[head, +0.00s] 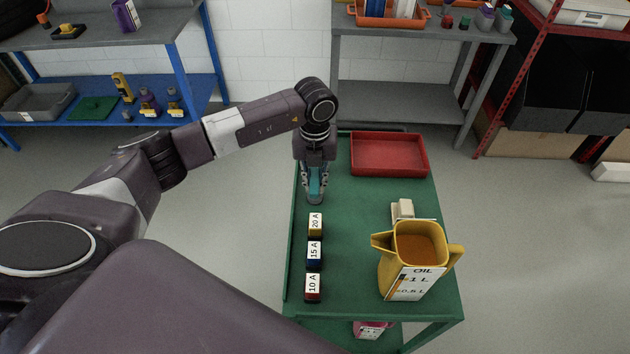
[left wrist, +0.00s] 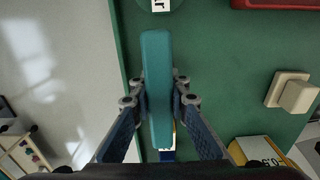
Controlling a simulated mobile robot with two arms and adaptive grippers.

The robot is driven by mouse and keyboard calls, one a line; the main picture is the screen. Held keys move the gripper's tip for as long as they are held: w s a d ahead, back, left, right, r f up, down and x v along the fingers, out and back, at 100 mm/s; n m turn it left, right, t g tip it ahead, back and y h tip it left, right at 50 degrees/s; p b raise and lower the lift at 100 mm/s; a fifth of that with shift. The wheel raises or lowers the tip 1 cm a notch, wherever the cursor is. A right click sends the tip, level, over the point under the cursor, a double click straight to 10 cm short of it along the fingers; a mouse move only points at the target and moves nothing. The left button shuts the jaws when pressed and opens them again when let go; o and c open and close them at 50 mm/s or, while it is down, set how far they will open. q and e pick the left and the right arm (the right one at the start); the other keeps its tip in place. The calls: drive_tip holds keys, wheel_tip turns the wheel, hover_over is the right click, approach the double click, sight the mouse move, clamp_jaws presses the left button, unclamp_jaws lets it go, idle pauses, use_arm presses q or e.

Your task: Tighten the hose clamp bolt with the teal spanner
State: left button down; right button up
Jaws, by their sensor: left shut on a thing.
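My left gripper (head: 316,188) is over the far left part of the green cart top, close to its left edge. It is shut on the teal spanner (head: 315,186). In the left wrist view the spanner (left wrist: 156,75) is a long teal bar between the two fingers (left wrist: 160,95), and it sticks out past them. Whether the spanner touches the cart top is not clear. I do not see a hose clamp or its bolt in either view. My right gripper is not in view.
The green cart (head: 362,228) carries a red tray (head: 388,154), fuse blocks marked 20 A (head: 316,223), 15 A (head: 314,252) and 10 A (head: 313,286), a beige block (head: 403,208) and a yellow oil jug (head: 412,272). Its middle is clear. Shelves (head: 400,97) stand behind.

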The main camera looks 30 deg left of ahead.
use_arm(q)
drive_tip(key=shift+r, duration=0.15)
drive_tip(key=shift+w+r, duration=0.1)
drive_tip(key=shift+r, duration=0.4)
wheel_tip(320, 180, up, 19)
drive_tip(key=b, duration=0.4)
drive_tip(key=shift+f, duration=0.1)
drive_tip(key=c, duration=2.4)
unclamp_jaws()
clamp_jaws()
